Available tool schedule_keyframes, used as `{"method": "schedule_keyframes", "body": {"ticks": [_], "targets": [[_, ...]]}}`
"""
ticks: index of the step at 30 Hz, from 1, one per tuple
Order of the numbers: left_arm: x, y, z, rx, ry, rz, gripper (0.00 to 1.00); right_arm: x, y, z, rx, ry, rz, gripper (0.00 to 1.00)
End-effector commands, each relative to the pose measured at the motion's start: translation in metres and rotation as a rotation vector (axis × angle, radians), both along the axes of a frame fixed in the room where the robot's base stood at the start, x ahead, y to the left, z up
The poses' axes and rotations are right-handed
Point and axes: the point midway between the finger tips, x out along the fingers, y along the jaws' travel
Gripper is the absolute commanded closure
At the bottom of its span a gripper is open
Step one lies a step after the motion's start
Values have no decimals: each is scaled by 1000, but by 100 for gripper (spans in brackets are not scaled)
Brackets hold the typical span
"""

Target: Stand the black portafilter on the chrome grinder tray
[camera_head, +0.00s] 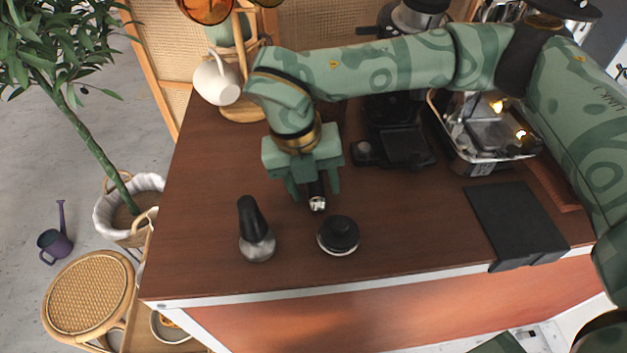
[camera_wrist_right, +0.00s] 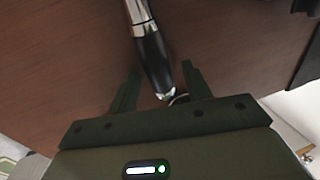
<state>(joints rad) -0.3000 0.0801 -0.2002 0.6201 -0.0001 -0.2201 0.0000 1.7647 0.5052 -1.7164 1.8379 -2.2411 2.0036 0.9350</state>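The black portafilter (camera_head: 317,203) is mostly hidden under my right gripper in the head view; only its near end shows. In the right wrist view its black handle (camera_wrist_right: 152,58) and a chrome part (camera_wrist_right: 138,12) show. My right gripper (camera_head: 316,196) points down over it. In the right wrist view the open fingers (camera_wrist_right: 160,85) lie on either side of the handle's end, with gaps on both sides. The grinder (camera_head: 415,18), partly hidden by my right arm, has a dark tray (camera_head: 408,150) to the right of the gripper; nothing stands on it. My left gripper is out of view.
A black-handled tool with a chrome base (camera_head: 257,240) and a round black tamper-like piece (camera_head: 340,235) stand near the front edge. A chrome espresso machine (camera_head: 485,130) and black mat (camera_head: 515,222) are on the right. A white mug (camera_head: 217,80) hangs at the back left.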

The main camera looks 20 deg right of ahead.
Motion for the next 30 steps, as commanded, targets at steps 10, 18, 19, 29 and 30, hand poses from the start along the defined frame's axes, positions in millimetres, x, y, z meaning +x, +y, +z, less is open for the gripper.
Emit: {"method": "schedule_keyframes", "body": {"ticks": [10, 18, 19, 29, 30], "targets": [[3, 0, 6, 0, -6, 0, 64, 1, 3, 21, 0, -4, -1, 51], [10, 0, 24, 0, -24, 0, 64, 4, 16, 85, 1, -7, 0, 51], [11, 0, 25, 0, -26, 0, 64, 5, 17, 91, 1, -7, -1, 51], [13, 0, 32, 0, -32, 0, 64, 7, 23, 121, 1, 0, 0, 51], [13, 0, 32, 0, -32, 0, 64, 7, 23, 121, 1, 0, -1, 51]]}}
